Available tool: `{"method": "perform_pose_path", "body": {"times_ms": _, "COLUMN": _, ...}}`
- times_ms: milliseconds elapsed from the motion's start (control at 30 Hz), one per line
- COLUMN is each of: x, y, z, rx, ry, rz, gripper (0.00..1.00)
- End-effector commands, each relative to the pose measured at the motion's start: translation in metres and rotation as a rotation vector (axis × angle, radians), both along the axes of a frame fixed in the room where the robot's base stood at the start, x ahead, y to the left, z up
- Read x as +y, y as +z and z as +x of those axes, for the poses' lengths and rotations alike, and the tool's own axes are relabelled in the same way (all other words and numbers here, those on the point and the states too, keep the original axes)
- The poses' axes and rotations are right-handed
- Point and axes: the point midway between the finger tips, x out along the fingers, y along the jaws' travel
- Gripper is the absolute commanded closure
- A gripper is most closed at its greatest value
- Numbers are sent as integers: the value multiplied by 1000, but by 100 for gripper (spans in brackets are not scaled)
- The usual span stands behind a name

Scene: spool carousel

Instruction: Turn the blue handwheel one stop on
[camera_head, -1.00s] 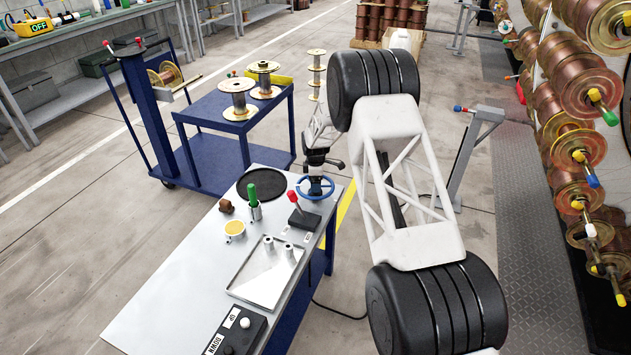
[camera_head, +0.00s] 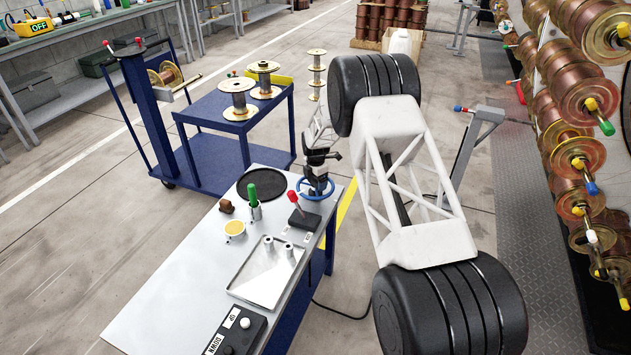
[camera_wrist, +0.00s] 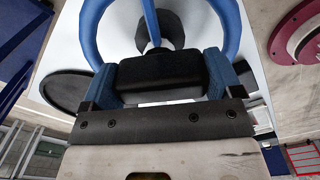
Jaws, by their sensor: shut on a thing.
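The blue handwheel (camera_head: 316,190) sits at the far right corner of the white bench top. Its rim fills the top of the wrist view (camera_wrist: 87,28), with a dark hub (camera_wrist: 165,30) inside it. My gripper (camera_head: 318,172) is down at the wheel from above and partly covers it. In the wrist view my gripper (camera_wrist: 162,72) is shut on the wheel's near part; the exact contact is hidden. The carousel's copper spools (camera_head: 587,95) hang at the right edge, on rods with coloured tips.
A red-knobbed lever (camera_head: 303,215), a green-topped post (camera_head: 254,205), a black disc (camera_head: 262,184) and a metal tray (camera_head: 266,275) crowd the bench near the wheel. A blue cart (camera_head: 225,125) with spools stands behind. Floor lies open at left.

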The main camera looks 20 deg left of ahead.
Motion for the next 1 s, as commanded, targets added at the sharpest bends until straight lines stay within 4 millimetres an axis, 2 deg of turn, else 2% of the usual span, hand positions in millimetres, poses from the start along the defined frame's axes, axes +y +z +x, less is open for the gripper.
{"method": "perform_pose_path", "body": {"times_ms": 433, "x": 1, "y": 0, "z": -1, "rx": 1, "ry": 17, "rz": 0, "gripper": 57}}
{"method": "perform_pose_path", "body": {"times_ms": 467, "x": 1, "y": 0, "z": -1, "rx": 1, "ry": 16, "rz": 0, "gripper": 12}}
{"method": "perform_pose_path", "body": {"times_ms": 533, "x": 1, "y": 0, "z": -1, "rx": 1, "ry": 16, "rz": 0, "gripper": 1}}
{"method": "perform_pose_path", "body": {"times_ms": 833, "x": 0, "y": 1, "z": 0, "rx": 0, "ry": 16, "rz": 0, "gripper": 0}}
{"method": "perform_pose_path", "body": {"times_ms": 1000, "x": 1, "y": 10, "z": 0, "rx": -2, "ry": 15, "rz": 1, "gripper": 0}}
